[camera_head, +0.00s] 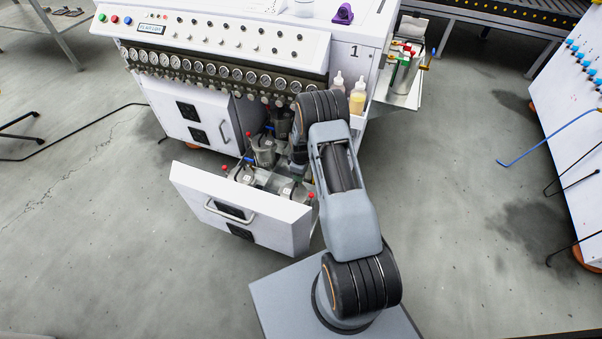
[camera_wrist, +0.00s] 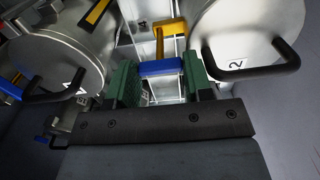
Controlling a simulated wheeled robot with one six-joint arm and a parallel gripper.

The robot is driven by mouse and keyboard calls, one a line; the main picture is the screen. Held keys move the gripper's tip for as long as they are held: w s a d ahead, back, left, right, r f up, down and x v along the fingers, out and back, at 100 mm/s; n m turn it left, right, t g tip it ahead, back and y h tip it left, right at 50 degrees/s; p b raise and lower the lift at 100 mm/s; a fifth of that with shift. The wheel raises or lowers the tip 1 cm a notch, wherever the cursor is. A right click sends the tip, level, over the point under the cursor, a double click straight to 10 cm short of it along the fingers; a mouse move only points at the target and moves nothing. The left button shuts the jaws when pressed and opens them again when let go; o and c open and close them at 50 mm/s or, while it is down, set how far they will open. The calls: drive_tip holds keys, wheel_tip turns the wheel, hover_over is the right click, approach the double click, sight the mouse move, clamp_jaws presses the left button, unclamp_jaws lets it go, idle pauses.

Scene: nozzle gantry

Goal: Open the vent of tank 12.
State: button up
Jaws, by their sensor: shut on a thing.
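In the wrist view my gripper (camera_wrist: 160,72) has green finger pads on both sides of a blue handle (camera_wrist: 160,66) and is shut on it. A yellow bar (camera_wrist: 170,32) rises behind the handle. A metal tank (camera_wrist: 245,30) with a black handle and a label showing a 2 stands at the right. Another metal tank (camera_wrist: 62,45) with a black handle stands at the left; its label is hard to read. In the head view several tanks (camera_head: 263,151) sit in the pulled-out drawer (camera_head: 245,215). My arm hides the gripper there.
The white cabinet (camera_head: 200,115) carries a row of gauges above the drawer. Two bottles (camera_head: 357,98) stand on its right side, close to my arm. The drawer walls and black tank handles are close around my gripper. The floor (camera_head: 90,240) left of the drawer is clear.

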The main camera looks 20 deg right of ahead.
idle(0.3)
drive_tip(key=o, duration=0.9)
drive_tip(key=shift+r+p, duration=2.6)
drive_tip(key=shift+r, duration=1.4)
drive_tip(key=s+a+r+m+t+p, duration=0.1)
drive_tip(key=s+a+r+m+p, duration=0.35)
drive_tip(key=r, duration=1.25)
drive_tip(key=s+a+r+n+t+p, duration=0.1)
drive_tip(key=r+p, duration=0.7)
drive_tip(key=r, duration=1)
drive_tip(key=s+a+r+m+p, duration=0.1)
drive_tip(key=s+r+p, duration=0.2)
drive_tip(key=s+r, duration=0.3)
drive_tip(key=s+a+r+m+t+p, duration=0.1)
drive_tip(key=s+r+p, duration=0.3)
drive_tip(key=r, duration=0.4)
drive_tip(key=s+a+r+m+p, duration=0.3)
drive_tip(key=s+r+p, duration=0.1)
drive_tip(key=s+r, duration=0.3)
drive_tip(key=shift+s+r+m+t, duration=0.25)
drive_tip(key=shift+s+r+t, duration=0.05)
drive_tip(key=shift+r, duration=0.15)
